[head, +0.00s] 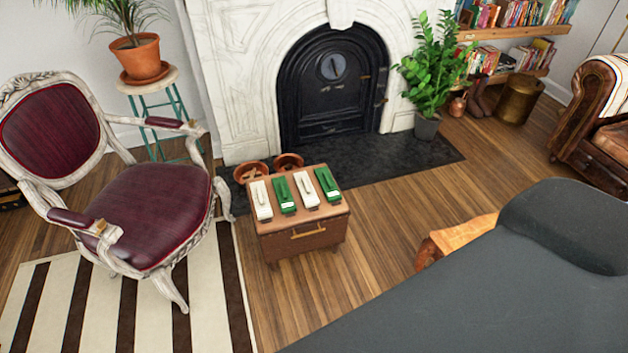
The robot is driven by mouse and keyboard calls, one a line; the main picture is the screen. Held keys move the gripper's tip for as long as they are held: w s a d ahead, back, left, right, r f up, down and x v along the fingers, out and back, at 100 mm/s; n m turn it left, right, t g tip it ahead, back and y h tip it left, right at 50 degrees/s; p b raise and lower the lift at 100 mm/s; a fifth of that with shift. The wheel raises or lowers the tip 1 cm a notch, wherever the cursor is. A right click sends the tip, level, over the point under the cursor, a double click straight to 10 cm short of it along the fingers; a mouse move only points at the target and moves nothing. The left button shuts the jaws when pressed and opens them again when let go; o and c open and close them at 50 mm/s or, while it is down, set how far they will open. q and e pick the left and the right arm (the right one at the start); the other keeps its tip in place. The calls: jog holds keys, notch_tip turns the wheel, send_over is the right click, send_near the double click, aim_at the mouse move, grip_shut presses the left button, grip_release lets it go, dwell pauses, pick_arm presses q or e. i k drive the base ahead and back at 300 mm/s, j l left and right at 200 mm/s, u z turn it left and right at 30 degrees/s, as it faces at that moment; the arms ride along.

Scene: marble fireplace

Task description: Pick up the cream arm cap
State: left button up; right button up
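Several small oblong pieces lie side by side on top of a low brown chest. From left to right they are a cream piece (261,201), a green piece (284,196), a second cream piece (306,190) and a second green piece (327,185). Each has a narrow raised part on top. I cannot tell for sure which cream piece is the arm cap. The chest (303,242) has a brass-coloured handle on its front. Neither of my grippers shows in the head view.
An armchair (144,215) with burgundy upholstery stands left of the chest, partly on a striped rug (60,300). Two terracotta bowls (288,161) sit behind the chest. A dark grey padded surface (480,300) fills the lower right. Wood floor (385,215) is clear right of the chest.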

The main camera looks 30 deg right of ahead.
aim_at(310, 199)
jog(key=i+z, duration=0.25)
jog(key=i, duration=0.2)
jog(key=i+j+z, duration=0.25)
jog(key=i, duration=0.2)
jog(key=i+j+z, duration=0.1)
jog(key=i+z, duration=0.15)
jog(key=i, duration=0.25)
jog(key=i+j+z, duration=0.25)
jog(key=i+j, duration=0.05)
jog(key=i, duration=0.1)
